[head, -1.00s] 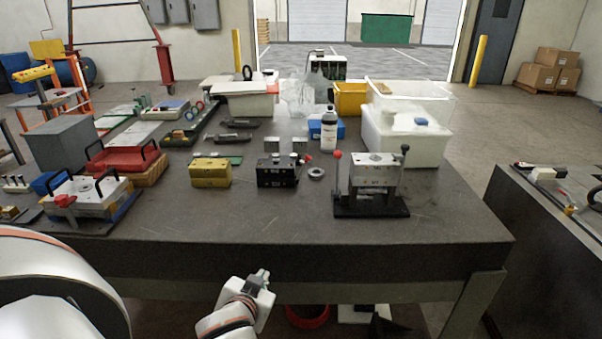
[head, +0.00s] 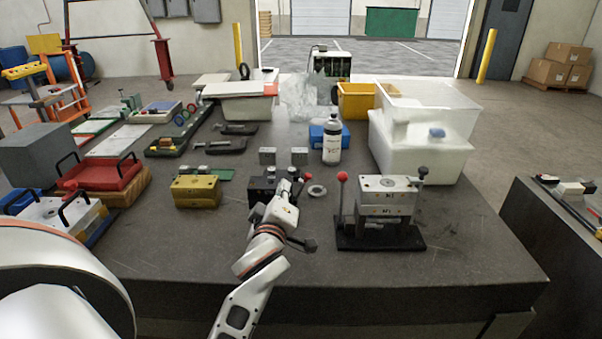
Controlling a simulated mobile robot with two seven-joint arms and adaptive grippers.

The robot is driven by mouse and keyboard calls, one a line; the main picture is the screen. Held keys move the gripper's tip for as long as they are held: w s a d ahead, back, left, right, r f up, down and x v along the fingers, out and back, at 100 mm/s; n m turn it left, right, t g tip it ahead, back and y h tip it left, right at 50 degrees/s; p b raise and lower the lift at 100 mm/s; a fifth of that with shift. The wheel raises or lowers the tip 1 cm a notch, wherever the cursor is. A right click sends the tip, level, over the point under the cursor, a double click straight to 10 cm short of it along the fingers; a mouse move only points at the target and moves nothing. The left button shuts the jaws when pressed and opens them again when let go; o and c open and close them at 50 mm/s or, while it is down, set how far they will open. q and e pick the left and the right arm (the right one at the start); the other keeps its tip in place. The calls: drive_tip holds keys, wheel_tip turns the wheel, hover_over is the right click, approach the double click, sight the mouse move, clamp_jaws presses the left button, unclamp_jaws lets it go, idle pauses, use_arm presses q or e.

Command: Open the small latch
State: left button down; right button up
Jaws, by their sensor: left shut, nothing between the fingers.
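A silver mould base (head: 388,192) stands on a black plate at the right of the table. A red-knobbed lever (head: 342,190) rises at its left side and a black-knobbed lever (head: 421,178) at its right. A small black block (head: 262,187) with knobs sits left of it, partly hidden by my left gripper. A yellow block (head: 196,190) stands further left. I cannot tell which part is the small latch. My left gripper (head: 296,182) is shut and empty over the table, in front of the black block; contact cannot be told. My right gripper is not in view.
A grey ring (head: 317,190) lies between the black block and the mould base. A bottle (head: 332,142), a blue box (head: 318,134) and white bins (head: 418,150) stand behind. Another mould plate (head: 62,212) and a red tray (head: 98,174) are at left. The table's front right is clear.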

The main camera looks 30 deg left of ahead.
use_arm(q)
drive_tip(key=w+a+f+p, duration=0.1)
drive_tip(key=w+f, duration=0.1)
drive_tip(key=w, duration=0.8)
drive_tip(key=shift+w+a+f, duration=0.2)
drive_tip(key=shift+a+f, duration=0.2)
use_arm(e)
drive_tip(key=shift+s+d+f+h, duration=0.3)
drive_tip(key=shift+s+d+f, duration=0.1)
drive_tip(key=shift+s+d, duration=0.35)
use_arm(q)
drive_tip(key=shift+d, duration=0.15)
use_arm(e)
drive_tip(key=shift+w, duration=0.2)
